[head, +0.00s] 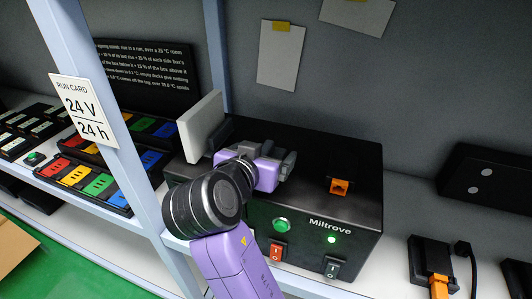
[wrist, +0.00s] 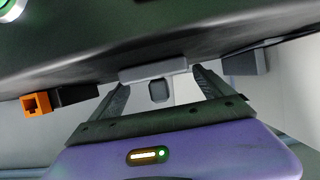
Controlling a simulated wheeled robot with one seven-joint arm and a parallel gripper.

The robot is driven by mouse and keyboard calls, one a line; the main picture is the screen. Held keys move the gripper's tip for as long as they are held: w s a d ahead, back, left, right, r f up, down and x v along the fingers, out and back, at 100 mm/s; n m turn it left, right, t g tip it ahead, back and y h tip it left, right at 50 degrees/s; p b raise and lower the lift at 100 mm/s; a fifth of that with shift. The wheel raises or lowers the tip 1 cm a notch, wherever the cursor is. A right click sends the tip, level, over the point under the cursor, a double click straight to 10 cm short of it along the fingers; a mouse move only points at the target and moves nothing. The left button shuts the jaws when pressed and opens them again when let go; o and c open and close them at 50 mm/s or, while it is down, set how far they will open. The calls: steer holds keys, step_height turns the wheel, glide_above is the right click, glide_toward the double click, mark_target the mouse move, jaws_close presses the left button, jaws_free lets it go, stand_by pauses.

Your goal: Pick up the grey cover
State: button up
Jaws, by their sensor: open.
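In the wrist view a flat grey piece with a small square knob, which looks like the grey cover (wrist: 152,71), sits at the black box's top edge. It lies between the two dark fingers of my gripper (wrist: 158,84), near their tips. The fingers are spread, with visible gaps beside the knob; I cannot tell whether either touches the cover. In the head view my gripper (head: 272,157) is over the box top, and its wrist hides much of that spot; the cover is hard to make out there.
The black Miltrove box (head: 355,220) has an orange socket (head: 339,187) on top, right of my gripper. A pale upright panel (head: 203,126) stands close on the left. A shelf post (head: 108,150) with a run card rises left of my arm.

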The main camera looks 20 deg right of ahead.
steer(key=shift+w+f, duration=0.1)
steer(key=c, duration=1.5)
